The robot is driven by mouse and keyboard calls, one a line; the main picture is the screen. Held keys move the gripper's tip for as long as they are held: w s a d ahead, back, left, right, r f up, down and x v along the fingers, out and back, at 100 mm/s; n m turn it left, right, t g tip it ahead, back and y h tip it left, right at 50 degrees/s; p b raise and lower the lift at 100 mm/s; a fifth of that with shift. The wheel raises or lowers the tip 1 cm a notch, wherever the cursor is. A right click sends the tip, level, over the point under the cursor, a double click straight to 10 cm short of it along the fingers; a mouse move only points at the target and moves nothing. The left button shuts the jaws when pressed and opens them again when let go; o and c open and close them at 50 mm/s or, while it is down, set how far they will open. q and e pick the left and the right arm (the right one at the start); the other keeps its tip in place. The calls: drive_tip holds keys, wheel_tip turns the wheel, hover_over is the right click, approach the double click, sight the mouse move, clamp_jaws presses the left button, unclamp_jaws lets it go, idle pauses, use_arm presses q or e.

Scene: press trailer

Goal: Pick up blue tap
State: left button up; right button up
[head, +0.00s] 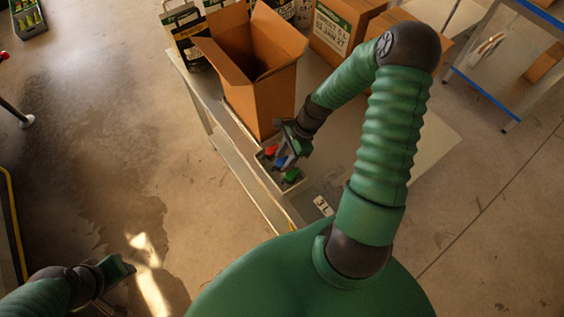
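The blue tap (281,161) lies in a small shallow tray (262,170) at the near edge of the table, between a red tap (271,150) and a green tap (292,175). My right gripper (284,153) reaches down over the tray, right by the blue tap. Its fingers look spread apart, and I cannot see whether they touch the tap. The gripper hides part of the tray. My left gripper (118,279) is low at the left, away from the table, and its fingers are not clear.
A tall open cardboard box (262,95) stands directly behind the tray. A closed carton (335,35) and a black-and-green bag (187,40) stand farther back. A label (323,205) lies on the table near my body. A blue-edged table (500,70) stands at the right.

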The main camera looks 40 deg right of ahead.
drive_tip(key=shift+a+f, duration=0.2)
drive_tip(key=shift+f, duration=0.15)
drive_tip(key=shift+w+a+r, duration=0.1)
drive_tip(key=shift+w+a, duration=0.05)
drive_tip(key=shift+a, duration=0.25)
drive_tip(key=shift+a+r, duration=0.1)
drive_tip(key=shift+a, duration=0.2)
drive_tip(key=c, duration=0.4)
clamp_jaws()
drive_tip(key=shift+d, duration=0.5)
use_arm(q)
drive_tip(key=shift+a+f, duration=0.1)
drive_tip(key=shift+a, duration=0.25)
